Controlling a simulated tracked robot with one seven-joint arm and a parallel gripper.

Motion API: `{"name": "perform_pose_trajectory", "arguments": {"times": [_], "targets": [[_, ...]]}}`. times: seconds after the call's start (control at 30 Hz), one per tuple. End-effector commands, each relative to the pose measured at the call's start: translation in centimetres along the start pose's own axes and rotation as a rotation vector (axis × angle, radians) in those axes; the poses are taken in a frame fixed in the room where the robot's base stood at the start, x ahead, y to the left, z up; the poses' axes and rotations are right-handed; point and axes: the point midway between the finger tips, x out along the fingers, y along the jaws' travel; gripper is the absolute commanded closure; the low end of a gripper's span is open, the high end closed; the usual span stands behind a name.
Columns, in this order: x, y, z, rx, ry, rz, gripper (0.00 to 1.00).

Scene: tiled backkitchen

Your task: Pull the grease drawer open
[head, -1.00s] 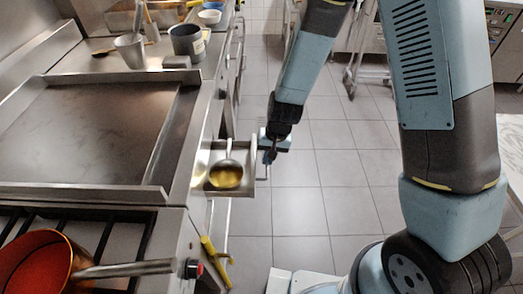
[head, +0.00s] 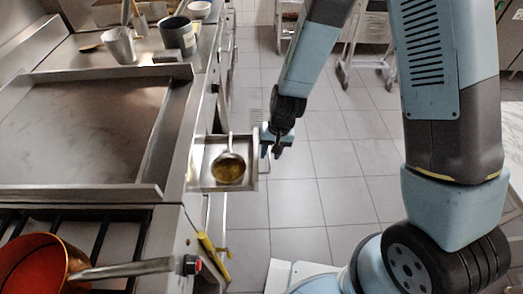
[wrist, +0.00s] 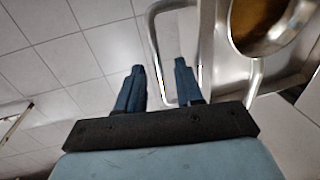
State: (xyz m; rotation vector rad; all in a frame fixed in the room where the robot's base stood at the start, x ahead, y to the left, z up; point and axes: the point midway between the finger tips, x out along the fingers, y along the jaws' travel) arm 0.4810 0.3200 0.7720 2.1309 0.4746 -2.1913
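The grease drawer (head: 248,176) is a small metal tray sticking out to the right from under the griddle (head: 80,130). A ladle-like round vessel with yellow-brown grease (head: 229,170) sits in it. The drawer's looped bar handle (wrist: 157,60) is on its outer side. My gripper (head: 277,150) is at this handle, to the right of the drawer. In the wrist view, my gripper (wrist: 160,85) has its two dark fingers apart, with the handle bar running between them. Gaps show beside the bar; contact with one finger cannot be told.
A red pan (head: 45,262) stands on the stove at lower left, its handle pointing right. A yellow-handled thing (head: 212,250) hangs on the front below the drawer. Pots (head: 178,36) stand beyond the griddle. Tiled floor (head: 300,205) to the right is clear; a wheeled metal stand (head: 365,60) is farther back.

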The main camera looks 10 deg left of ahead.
Motion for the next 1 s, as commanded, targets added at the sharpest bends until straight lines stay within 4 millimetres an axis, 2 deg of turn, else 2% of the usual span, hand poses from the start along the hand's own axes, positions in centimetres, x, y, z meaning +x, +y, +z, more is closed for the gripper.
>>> {"name": "perform_pose_trajectory", "arguments": {"times": [0.23,0.37,1.0], "targets": [[-0.1,-0.1,-0.1,-0.001,0.003,0.0,0.64],[-0.9,-0.2,-0.1,-0.002,0.004,-0.001,0.64],[-9.4,-0.3,0.2,-0.004,0.004,-0.002,0.64]]}}
